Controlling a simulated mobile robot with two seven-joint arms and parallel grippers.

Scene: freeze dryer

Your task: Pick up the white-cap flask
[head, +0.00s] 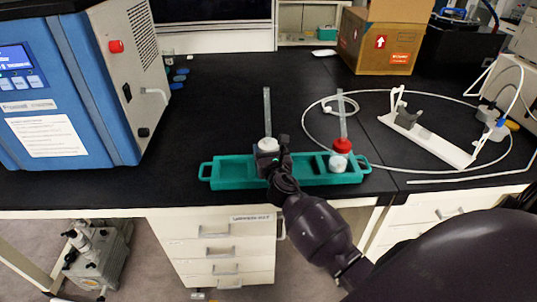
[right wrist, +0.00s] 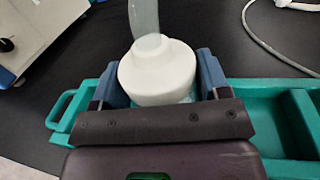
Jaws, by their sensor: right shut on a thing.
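The white-cap flask (head: 268,145) stands upright at the green tray, left of the tray's middle, with a clear tube rising from its cap. In the right wrist view its white cap (right wrist: 158,72) fills the middle, between the two blue fingers. My right gripper (head: 270,157) is shut on this flask, one finger on each side. The flask's lower body is hidden by the gripper. The green tray (head: 228,172) lies near the bench's front edge. I do not see my left gripper.
A red-cap flask (head: 342,147) with a tube stands in the tray's right part. A blue freeze dryer (head: 60,90) stands at the left. A cardboard box (head: 380,40) is at the back. A white stand (head: 430,135) and looped tubing lie at the right. The bench left of the tray is clear.

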